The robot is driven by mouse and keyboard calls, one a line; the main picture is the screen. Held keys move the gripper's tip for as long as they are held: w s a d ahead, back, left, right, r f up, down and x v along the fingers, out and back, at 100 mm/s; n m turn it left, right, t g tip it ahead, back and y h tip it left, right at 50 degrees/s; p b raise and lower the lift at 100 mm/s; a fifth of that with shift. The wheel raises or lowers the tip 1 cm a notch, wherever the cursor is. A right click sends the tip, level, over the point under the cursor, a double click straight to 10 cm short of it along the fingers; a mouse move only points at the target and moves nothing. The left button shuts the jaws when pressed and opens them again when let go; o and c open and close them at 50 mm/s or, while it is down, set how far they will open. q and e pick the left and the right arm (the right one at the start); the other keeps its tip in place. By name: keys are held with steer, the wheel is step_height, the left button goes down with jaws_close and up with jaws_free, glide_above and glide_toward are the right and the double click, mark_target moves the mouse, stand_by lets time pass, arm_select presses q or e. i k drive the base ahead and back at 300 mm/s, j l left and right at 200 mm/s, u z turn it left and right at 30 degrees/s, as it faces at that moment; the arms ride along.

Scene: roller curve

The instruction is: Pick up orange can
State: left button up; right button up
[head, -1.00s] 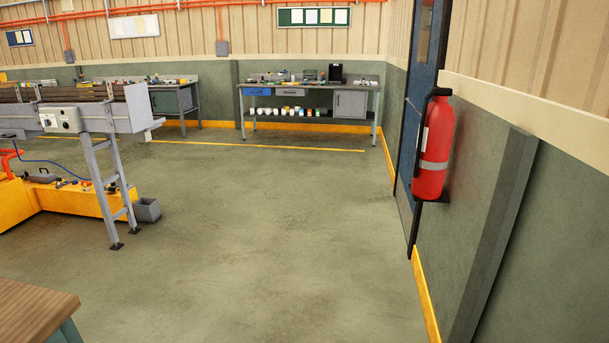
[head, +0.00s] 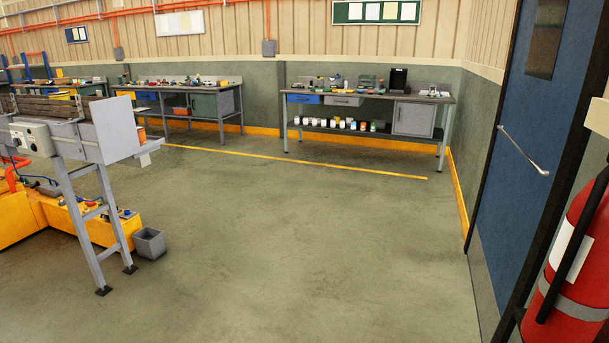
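Several small cans (head: 341,123) stand in a row on the lower shelf of the far workbench (head: 368,98). Most look white. One near the right end of the row (head: 380,126) shows some warmer colour, but it is too small to tell whether it is an orange can. Neither of my grippers is in view.
The middle floor (head: 290,240) is clear up to a yellow line (head: 300,162). A conveyor frame (head: 90,215) and grey bin (head: 149,243) stand left. A blue door (head: 525,160) and red fire extinguisher (head: 578,265) are close on the right. Another workbench (head: 185,100) stands back left.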

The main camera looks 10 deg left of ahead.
mark_target(141, 132)
steer(key=i+u, duration=0.25)
steer(key=i, duration=0.3)
steer(key=i+u, duration=0.3)
steer(key=i, duration=0.25)
steer(key=i+l+u, duration=0.25)
steer(key=i, duration=0.3)
steer(key=i+l+u, duration=0.3)
steer(key=i, duration=0.2)
steer(key=i+l+u, duration=1.1)
